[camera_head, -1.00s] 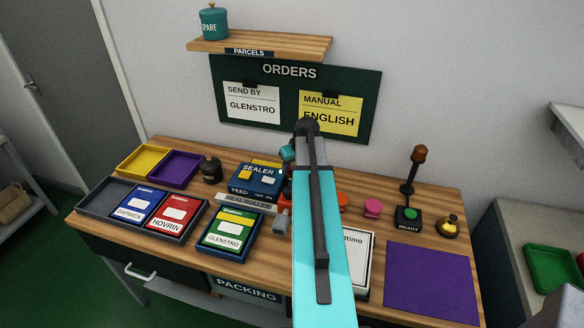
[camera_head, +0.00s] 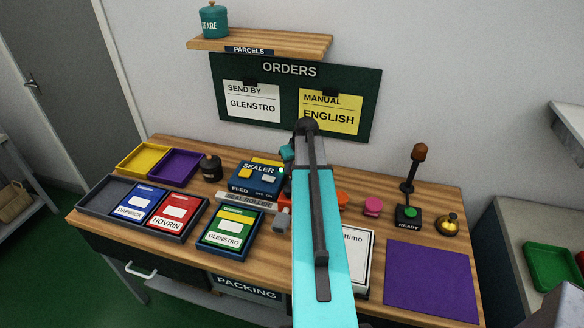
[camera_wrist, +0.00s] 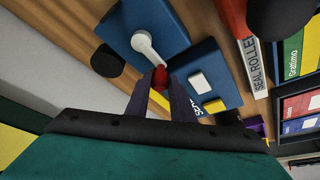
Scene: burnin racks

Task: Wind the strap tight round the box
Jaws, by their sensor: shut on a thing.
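My gripper (camera_wrist: 163,92) is shut on the red knob (camera_wrist: 160,78) of a white crank arm (camera_wrist: 146,45) in the wrist view. The crank is on a blue housing (camera_wrist: 172,22) beside the blue sealer (camera_wrist: 208,85). In the head view the sealer (camera_head: 257,178) stands at the back middle of the bench, and my arm hides the crank and most of my gripper. A green box labelled GLENSTRO (camera_head: 226,229) lies flat in a blue tray in front of the seal roller (camera_head: 245,201). I cannot make out a strap in either view.
A grey tray (camera_head: 105,198) holds blue and red boxes at the left. Yellow (camera_head: 143,158) and purple trays stand behind. A purple mat (camera_head: 430,275), a green ready button (camera_head: 408,212) and a brass bell (camera_head: 447,224) are at the right. A dark cylinder (camera_wrist: 106,60) stands near the crank.

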